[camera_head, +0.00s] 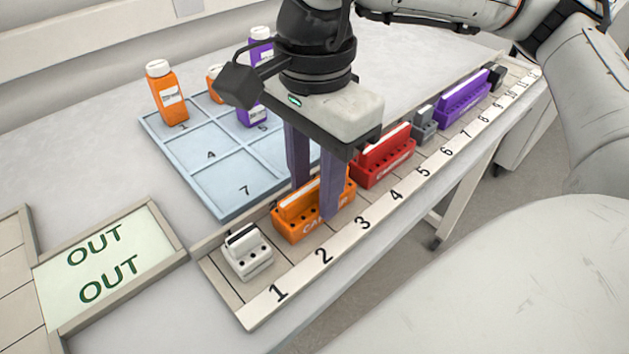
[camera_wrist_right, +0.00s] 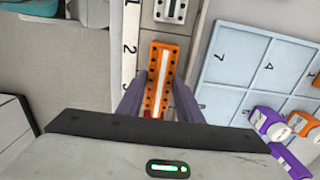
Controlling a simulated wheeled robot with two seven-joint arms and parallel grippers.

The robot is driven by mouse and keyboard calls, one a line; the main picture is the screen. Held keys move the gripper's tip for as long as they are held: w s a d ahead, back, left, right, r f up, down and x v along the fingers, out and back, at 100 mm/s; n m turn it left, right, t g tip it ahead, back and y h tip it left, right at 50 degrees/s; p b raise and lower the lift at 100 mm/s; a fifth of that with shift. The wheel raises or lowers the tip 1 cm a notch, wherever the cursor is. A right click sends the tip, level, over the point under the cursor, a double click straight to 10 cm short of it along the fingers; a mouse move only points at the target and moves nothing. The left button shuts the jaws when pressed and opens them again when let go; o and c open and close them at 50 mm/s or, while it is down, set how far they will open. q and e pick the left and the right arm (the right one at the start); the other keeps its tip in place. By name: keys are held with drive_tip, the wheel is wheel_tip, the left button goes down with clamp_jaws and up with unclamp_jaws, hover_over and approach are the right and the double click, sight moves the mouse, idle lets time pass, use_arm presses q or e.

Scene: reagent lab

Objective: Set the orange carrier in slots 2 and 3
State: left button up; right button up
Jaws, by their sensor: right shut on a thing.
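The orange carrier (camera_head: 288,222) sits at the numbered rack (camera_head: 262,305), beside the labels 2 and 3. It looks level; whether it is fully down in the slots I cannot tell. My right gripper (camera_head: 314,200) is above it with its fingers on either side, shut on the carrier. In the right wrist view the orange carrier (camera_wrist_right: 161,75) lies between the two fingers (camera_wrist_right: 158,105), next to the labels 2 and 3. Part of the carrier is hidden behind a finger in the head view. My left gripper is not in view.
A white carrier (camera_head: 247,255) stands at slot 1. A red carrier (camera_head: 385,158) stands just beyond the orange one, then a grey carrier (camera_head: 424,124) and a purple carrier (camera_head: 463,98). A blue tray (camera_head: 222,208) with bottles lies behind. An OUT tray (camera_head: 160,232) is at left.

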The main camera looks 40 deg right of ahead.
sight(314, 183)
drive_tip(key=o, duration=1.1)
drive_tip(key=shift+f, duration=0.1)
drive_tip(key=shift+r+p, duration=0.35)
drive_tip(key=shift+p, duration=0.05)
wheel_tip(314, 183, up, 12)
drive_tip(key=shift+f+p, duration=0.2)
drive_tip(key=shift+p, duration=0.25)
